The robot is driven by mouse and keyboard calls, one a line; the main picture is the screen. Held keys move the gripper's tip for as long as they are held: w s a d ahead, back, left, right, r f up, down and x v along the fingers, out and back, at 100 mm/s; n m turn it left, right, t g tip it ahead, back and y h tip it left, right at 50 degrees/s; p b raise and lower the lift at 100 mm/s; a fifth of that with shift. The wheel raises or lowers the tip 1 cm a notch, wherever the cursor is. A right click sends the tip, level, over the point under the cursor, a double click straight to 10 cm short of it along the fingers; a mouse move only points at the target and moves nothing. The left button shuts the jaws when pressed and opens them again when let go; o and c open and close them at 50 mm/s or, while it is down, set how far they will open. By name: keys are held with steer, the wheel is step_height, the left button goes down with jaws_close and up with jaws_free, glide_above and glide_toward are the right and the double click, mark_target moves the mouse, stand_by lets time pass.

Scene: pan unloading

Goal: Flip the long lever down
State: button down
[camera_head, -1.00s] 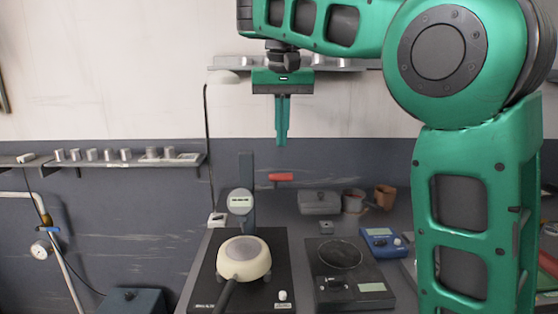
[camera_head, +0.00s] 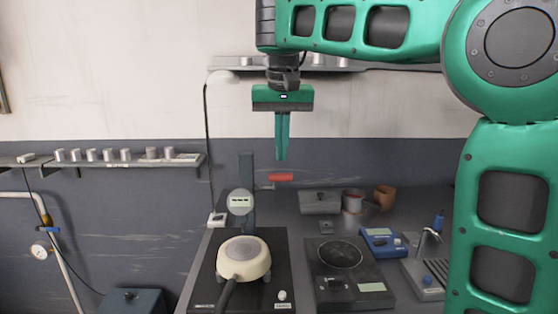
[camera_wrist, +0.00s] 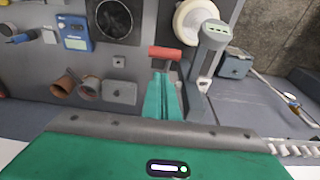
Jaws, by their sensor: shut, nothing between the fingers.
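The lever has a red handle (camera_head: 281,177) that points right from a dark upright post (camera_head: 247,180) at the back of the bench. It looks roughly level. My gripper (camera_head: 281,158) is shut and empty, fingers pointing down, and appears just above the red handle in the head view. In the wrist view, the red handle (camera_wrist: 165,53) lies just past my shut fingertips (camera_wrist: 162,75). I see no clear contact between them.
A cream pan (camera_head: 243,258) sits on a black hotplate (camera_head: 205,285) in front of the post. A wall shelf (camera_head: 330,65) is behind my wrist.

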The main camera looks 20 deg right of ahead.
steer(key=shift+s+a+f, duration=0.15)
steer(key=shift+s+f, duration=0.2)
steer(key=shift+f, duration=0.2)
steer(key=shift+s+a+f, duration=0.1)
steer(key=shift+s+f, duration=0.25)
steer(key=shift+f, duration=0.2)
steer(key=shift+s+a, duration=0.1)
steer(key=shift+a, duration=0.05)
